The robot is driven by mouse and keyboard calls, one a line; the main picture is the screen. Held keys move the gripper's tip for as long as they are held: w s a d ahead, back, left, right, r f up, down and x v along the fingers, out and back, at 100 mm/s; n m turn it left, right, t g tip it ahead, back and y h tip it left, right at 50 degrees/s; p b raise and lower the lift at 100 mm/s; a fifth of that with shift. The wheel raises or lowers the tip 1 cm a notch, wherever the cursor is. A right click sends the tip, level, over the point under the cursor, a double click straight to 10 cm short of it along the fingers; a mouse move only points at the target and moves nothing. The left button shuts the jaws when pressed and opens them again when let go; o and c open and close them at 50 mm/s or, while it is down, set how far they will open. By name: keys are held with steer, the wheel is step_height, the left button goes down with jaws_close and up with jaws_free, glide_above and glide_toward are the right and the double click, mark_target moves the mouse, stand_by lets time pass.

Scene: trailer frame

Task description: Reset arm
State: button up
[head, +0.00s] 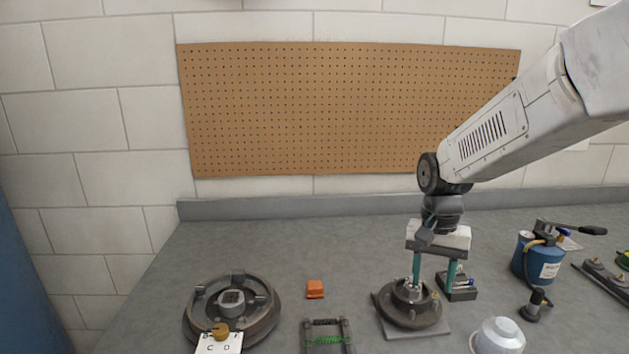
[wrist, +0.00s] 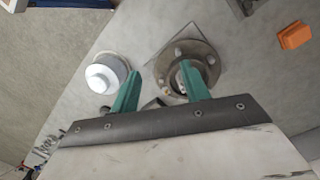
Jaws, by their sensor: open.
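My arm reaches in from the upper right in the head view. My gripper (head: 434,268) points down over the hub (head: 409,306), a round dark metal flange with studs on a flat plate. The gripper's two green fingers are apart, with nothing seen held between them. In the wrist view my gripper (wrist: 163,88) shows its two fingers spread, and the hub (wrist: 203,62) lies beyond the right finger. I cannot tell whether a finger touches the hub.
A brake drum (head: 264,318) with a lettered card (head: 219,343) stands left. An orange block (head: 315,289), a dark frame with a green spring (head: 327,338), a white cap (head: 499,336) and a blue canister (head: 535,259) stand around. The bench's back middle is clear.

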steer(key=s+d+r+n+t, duration=0.1)
steer(key=s+r, duration=0.3)
steer(key=s, duration=0.8)
steer(key=s+d+r+n+t, duration=0.1)
steer(key=s+r+n, duration=0.3)
steer(key=s, duration=0.8)
steer(key=shift+s+n+t, duration=0.15)
steer(key=shift+n+t, duration=0.15)
steer(key=shift+t, duration=0.1)
steer(key=shift+d, duration=0.1)
